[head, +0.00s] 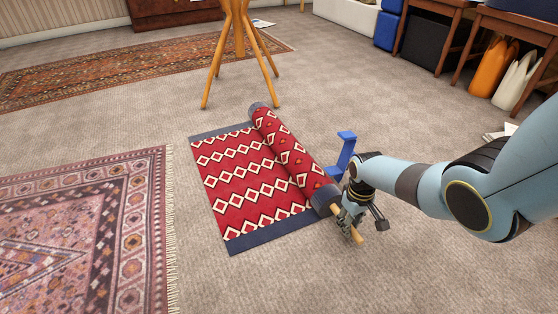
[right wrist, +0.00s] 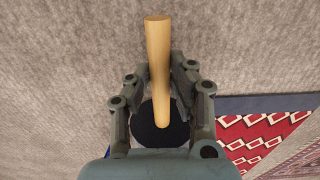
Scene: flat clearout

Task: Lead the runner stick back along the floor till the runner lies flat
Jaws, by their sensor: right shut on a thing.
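The red runner (head: 238,180) with white diamond rows and dark grey end bands lies partly flat on the carpet. Its right part is still wound in a roll (head: 285,148) along the right side of the flat part. A wooden stick (head: 357,236) pokes out of the roll's near end. My right gripper (head: 349,220) is shut on this stick end. In the right wrist view the stick (right wrist: 159,60) passes between the two fingers, with the roll's dark end behind it and the flat runner (right wrist: 265,135) at lower right. My left gripper is not in view.
A blue bracket-like piece (head: 346,150) stands right of the roll, close to my right wrist. A wooden stand (head: 240,45) is beyond the roll's far end. A fringed pink rug (head: 90,235) lies left. Carpet right of the roll is mostly bare.

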